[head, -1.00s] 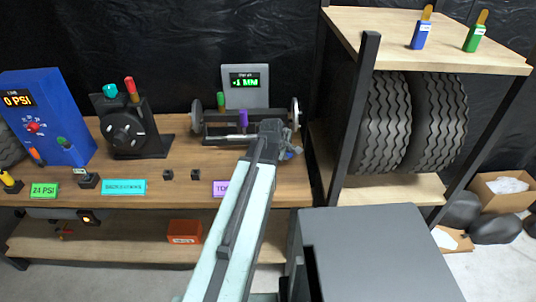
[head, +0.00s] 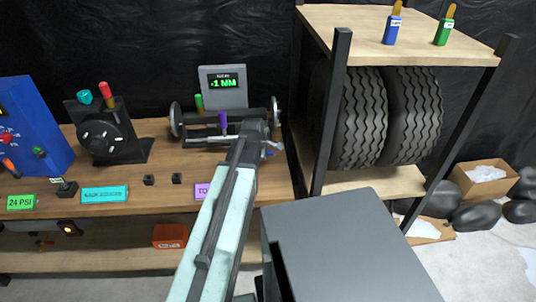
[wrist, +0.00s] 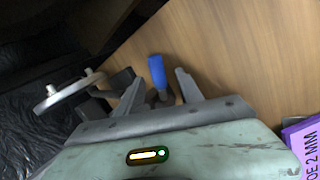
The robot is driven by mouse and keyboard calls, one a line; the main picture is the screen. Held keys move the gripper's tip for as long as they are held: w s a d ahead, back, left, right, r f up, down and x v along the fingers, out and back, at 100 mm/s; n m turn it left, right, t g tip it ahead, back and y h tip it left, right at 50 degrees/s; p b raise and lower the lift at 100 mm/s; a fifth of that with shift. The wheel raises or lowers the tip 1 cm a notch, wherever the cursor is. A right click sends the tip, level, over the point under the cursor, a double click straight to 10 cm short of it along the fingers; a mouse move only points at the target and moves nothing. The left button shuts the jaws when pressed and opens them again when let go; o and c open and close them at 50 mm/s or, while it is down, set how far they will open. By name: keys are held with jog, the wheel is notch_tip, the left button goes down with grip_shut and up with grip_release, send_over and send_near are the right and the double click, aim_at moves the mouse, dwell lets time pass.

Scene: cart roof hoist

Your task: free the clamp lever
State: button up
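A blue-handled lever (wrist: 157,72) shows in the wrist view, standing between my fingertips, its blue end just beyond them. It is the likely clamp lever, though no label on it shows. In the head view a small bit of its blue (head: 268,153) shows at the right of the toe gauge rig (head: 205,140). My gripper (wrist: 158,88) is open, one finger on each side of the lever with gaps visible; contact is not clear. In the head view my gripper (head: 258,133) hides most of the lever. The rig also carries a green handle (head: 198,102) and a purple handle (head: 223,119).
The rig's display (head: 223,82) reads about 1 MM. A metal wheel (wrist: 62,95) is left of my gripper. A purple sign (wrist: 303,145) is at right. The tyre rack post (head: 333,110) stands close right of the rig.

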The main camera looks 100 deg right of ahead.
jog(key=shift+s, duration=0.1)
jog(key=shift+a+r+p, duration=0.3)
jog(key=shift+r+p, duration=0.15)
jog(key=shift+r, duration=0.05)
jog(key=p+v, duration=0.5)
jog(key=v, duration=0.1)
jog(key=shift+w+a+r+p, duration=0.15)
jog(key=shift+w+r+p, duration=0.05)
jog(key=shift+r+p, duration=0.1)
